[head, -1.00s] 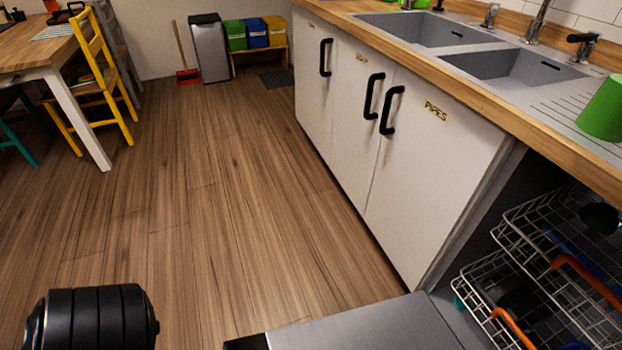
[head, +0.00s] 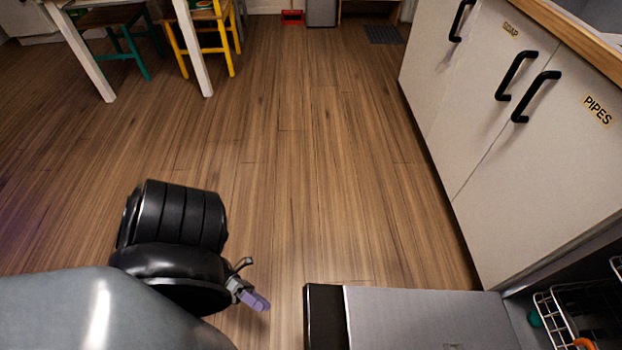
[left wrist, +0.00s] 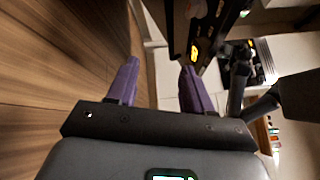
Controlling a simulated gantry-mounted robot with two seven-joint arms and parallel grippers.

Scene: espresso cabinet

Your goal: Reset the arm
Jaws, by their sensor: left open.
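My left arm comes in at the lower left of the head view. My left gripper (head: 252,283) hangs low over the wooden floor, left of the open dishwasher door (head: 420,318). In the left wrist view its two purple fingers (left wrist: 158,82) are apart, with nothing between them. The gripper is open and empty. My right gripper is not in view.
White cabinets (head: 560,120) with black handles stand at the right. A dishwasher rack (head: 560,318) shows at the lower right edge. A table (head: 190,45) and a yellow chair (head: 222,45) stand at the back left. The middle floor (head: 310,150) is clear.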

